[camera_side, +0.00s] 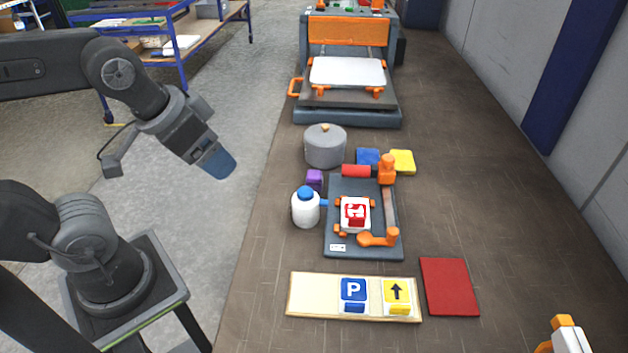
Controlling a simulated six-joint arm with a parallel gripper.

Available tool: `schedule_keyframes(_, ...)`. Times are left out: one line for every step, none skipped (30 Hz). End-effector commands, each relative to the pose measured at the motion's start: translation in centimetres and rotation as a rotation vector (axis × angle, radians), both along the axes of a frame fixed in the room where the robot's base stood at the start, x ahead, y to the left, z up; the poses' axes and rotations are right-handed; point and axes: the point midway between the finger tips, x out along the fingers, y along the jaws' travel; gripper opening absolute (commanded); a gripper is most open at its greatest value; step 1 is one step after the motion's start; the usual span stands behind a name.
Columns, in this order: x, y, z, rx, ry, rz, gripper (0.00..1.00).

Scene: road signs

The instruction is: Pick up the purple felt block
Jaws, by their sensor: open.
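The purple felt block (314,178) is a small block on the brown work surface. It stands just below the grey lidded pot and just above the white bottle, left of the dark grey fixture. Its lower part is partly hidden by the bottle's blue cap. My gripper (217,164) is in the air to the left of the block, tilted down to the right, over the grey floor beside the surface. It is open with nothing seen in it, and is well apart from the block.
A grey pot (325,147) and a white bottle (306,210) crowd the block. A dark fixture (338,190) with an orange-handled lever and a red roller (356,171) stand right. Blue (368,156) and yellow (402,161) pieces lie behind. A cream sign board (312,289) and red sheet (449,286) lie nearer.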

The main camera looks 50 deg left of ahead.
Motion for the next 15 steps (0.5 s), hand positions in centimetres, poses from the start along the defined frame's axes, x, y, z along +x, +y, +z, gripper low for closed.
schedule_keyframes(0.0,0.0,0.0,0.0,0.0,0.0,0.72)
schedule_keyframes(0.0,0.0,0.0,0.0,0.0,0.0,0.72)
schedule_keyframes(0.0,0.0,0.0,0.0,0.0,0.0,0.72)
schedule_keyframes(0.0,0.0,0.0,0.0,0.0,0.0,0.72)
schedule_keyframes(0.0,0.0,0.0,0.0,0.0,0.0,0.72)
schedule_keyframes(0.0,0.0,0.0,0.0,0.0,0.0,0.72)
schedule_keyframes(0.0,0.0,0.0,0.0,0.001,-0.001,0.72)
schedule_keyframes(0.1,0.0,0.1,0.002,0.003,-0.004,0.72)
schedule_keyframes(0.4,0.0,0.2,0.006,0.008,-0.009,0.72)
schedule_keyframes(0.7,0.1,0.3,0.011,0.014,-0.017,0.72)
schedule_keyframes(1.1,0.1,0.4,0.017,0.023,-0.027,0.72)
schedule_keyframes(1.8,0.2,0.6,0.028,0.039,-0.045,0.72)
schedule_keyframes(2.4,0.3,0.8,0.038,0.053,-0.064,0.72)
schedule_keyframes(3.2,0.4,0.9,0.048,0.07,-0.084,0.72)
schedule_keyframes(4.3,0.5,1.2,0.065,0.092,-0.116,0.72)
